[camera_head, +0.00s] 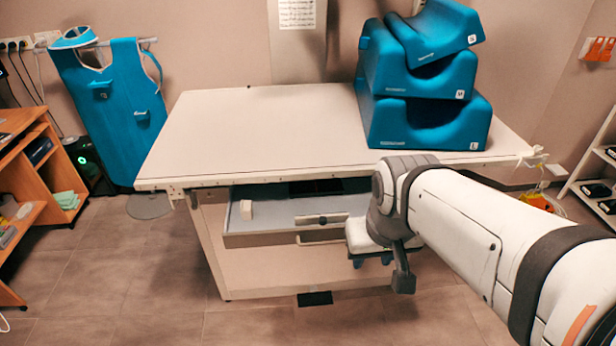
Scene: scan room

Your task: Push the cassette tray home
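The cassette tray (262,239) is a shallow grey drawer under the front of the white-topped table (250,130). It is pulled out, and its inside shows. My arm comes in from the right and covers the tray's right end. My gripper is around the arm's dark end, near the tray's right front. Its fingers cannot be made out, nor whether it touches the tray.
Blue foam supports (420,100) are stacked on the table's right side. A blue apron (115,105) hangs at the left wall. A wooden shelf (35,170) stands at the left edge and a white rack (592,190) at the right. Floor in front of the table is clear at the left.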

